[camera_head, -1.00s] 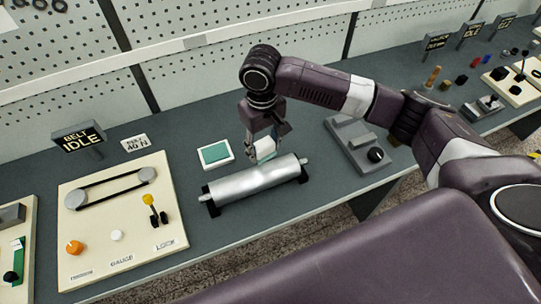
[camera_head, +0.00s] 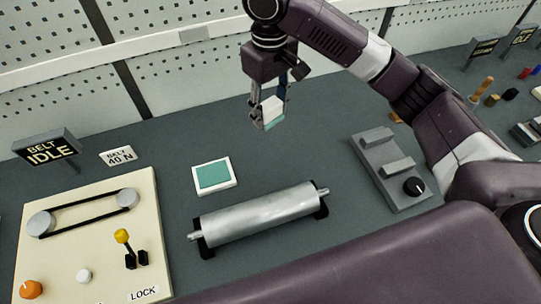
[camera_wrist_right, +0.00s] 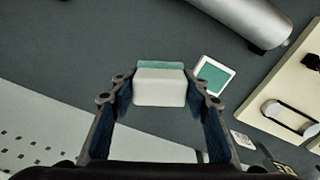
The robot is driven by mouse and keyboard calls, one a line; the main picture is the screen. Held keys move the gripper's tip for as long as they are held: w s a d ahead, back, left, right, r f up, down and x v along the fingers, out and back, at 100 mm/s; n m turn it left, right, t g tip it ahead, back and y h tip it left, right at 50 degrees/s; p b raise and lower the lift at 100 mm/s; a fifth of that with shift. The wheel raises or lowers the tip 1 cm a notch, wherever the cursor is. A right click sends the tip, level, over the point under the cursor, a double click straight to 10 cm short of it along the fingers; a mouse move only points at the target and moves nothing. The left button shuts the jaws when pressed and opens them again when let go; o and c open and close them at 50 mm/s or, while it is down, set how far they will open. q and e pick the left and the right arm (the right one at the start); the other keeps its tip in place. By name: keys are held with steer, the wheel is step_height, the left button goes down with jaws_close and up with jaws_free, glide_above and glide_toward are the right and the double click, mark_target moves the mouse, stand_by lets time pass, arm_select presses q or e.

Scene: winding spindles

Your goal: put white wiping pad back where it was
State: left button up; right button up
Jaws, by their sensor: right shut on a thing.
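My right gripper (camera_head: 268,112) is shut on the white wiping pad (camera_head: 272,106), which has a teal underside. It holds the pad in the air above the table, behind the silver roller. In the right wrist view the pad (camera_wrist_right: 160,88) sits between the two fingers (camera_wrist_right: 160,100). A white-rimmed tray with a teal inside (camera_head: 232,184) lies flat on the table, to the left of and below the pad in the head view. It also shows in the right wrist view (camera_wrist_right: 201,84), beside the right finger. My left gripper is not in view.
The silver roller (camera_head: 260,212) rests on black supports in front of the tray. A cream belt panel (camera_head: 90,230) with a "BELT IDLE" sign (camera_head: 48,150) is at the left. A grey block with a black knob (camera_head: 392,175) stands at the right. A pegboard wall runs behind.

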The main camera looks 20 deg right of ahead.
step_height(320, 180, down, 6)
steer(key=f+p, duration=0.1)
steer(key=p, duration=0.1)
glide_above(270, 163)
step_height(270, 163, down, 7)
steer(key=shift+s+f, duration=0.1)
steer(key=shift+f, duration=0.05)
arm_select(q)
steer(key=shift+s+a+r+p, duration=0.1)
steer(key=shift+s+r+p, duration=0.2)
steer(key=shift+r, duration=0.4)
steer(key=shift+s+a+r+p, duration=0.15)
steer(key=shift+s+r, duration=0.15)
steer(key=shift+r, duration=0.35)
arm_select(e)
steer(key=shift+f, duration=2.25)
steer(key=shift+f, duration=0.1)
steer(key=o, duration=1.1)
arm_select(q)
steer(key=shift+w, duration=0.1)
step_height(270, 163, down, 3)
steer(key=b, duration=0.2)
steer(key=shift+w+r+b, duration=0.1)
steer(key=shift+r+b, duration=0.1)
steer(key=shift+b, duration=0.15)
arm_select(e)
step_height(270, 163, up, 12)
steer(key=shift+r, duration=0.25)
